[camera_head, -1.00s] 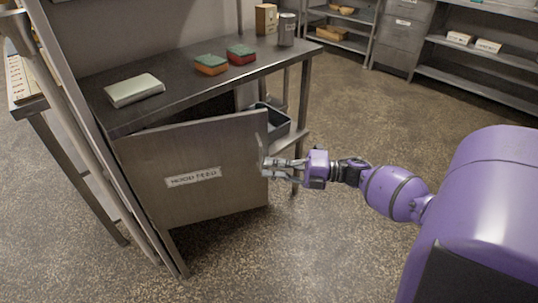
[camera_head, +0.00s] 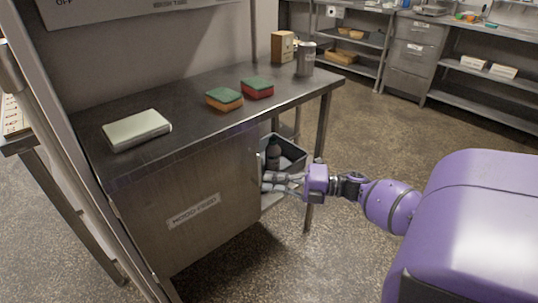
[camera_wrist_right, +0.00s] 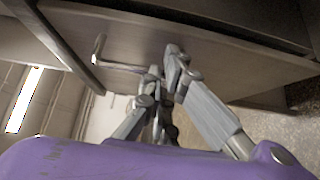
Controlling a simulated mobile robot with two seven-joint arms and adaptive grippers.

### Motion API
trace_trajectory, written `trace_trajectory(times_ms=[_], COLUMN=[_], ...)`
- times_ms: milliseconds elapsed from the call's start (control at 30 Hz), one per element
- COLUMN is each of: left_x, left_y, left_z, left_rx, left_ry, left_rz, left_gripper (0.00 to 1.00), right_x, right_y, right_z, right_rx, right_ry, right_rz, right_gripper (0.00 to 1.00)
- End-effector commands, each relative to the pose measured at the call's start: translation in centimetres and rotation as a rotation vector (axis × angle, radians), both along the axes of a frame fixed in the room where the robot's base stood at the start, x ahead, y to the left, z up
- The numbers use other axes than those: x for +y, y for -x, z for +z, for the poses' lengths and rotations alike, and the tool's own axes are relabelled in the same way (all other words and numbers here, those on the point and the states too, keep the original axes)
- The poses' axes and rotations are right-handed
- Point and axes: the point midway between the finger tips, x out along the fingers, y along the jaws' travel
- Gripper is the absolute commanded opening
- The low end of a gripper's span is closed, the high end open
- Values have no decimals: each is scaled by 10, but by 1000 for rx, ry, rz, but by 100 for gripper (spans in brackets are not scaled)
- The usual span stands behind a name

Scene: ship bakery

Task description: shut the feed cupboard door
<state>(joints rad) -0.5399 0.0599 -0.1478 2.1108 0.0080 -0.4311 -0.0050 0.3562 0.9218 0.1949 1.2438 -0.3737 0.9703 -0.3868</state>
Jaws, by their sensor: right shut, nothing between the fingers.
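The feed cupboard door (camera_head: 212,225) is a grey metal panel with a white label (camera_head: 194,211), under the left part of the steel counter. It looks flush or nearly flush with the cupboard front; I cannot tell whether a small gap is left. My right gripper (camera_head: 264,182) is at the door's right edge, shut and empty. In the right wrist view its fingertips (camera_wrist_right: 166,62) are at or very near the door panel (camera_wrist_right: 215,55), and a bent metal handle (camera_wrist_right: 112,64) stands out beside them. Whether they touch is unclear. My left gripper is out of view.
The counter (camera_head: 190,92) carries a pale green-grey box (camera_head: 136,130), two sponges (camera_head: 224,98), a wooden block (camera_head: 284,46) and a metal canister (camera_head: 305,60). A grey bin (camera_head: 290,150) with a bottle sits on the lower shelf, right of the cupboard. Floor is clear in front.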

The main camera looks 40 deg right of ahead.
Motion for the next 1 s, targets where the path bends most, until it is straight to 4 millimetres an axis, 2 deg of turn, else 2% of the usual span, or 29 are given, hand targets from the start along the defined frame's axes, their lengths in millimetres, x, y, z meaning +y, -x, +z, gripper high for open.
trace_trajectory(times_ms=[467,1000], left_x=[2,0], left_y=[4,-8], left_z=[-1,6], left_rx=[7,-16], left_ry=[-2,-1], left_rz=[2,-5], left_gripper=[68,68], right_x=[-4,3], right_y=[0,4], right_z=[0,1], right_rx=[0,0], right_ry=[0,0], right_rz=[-7,-3], right_gripper=[0,0])
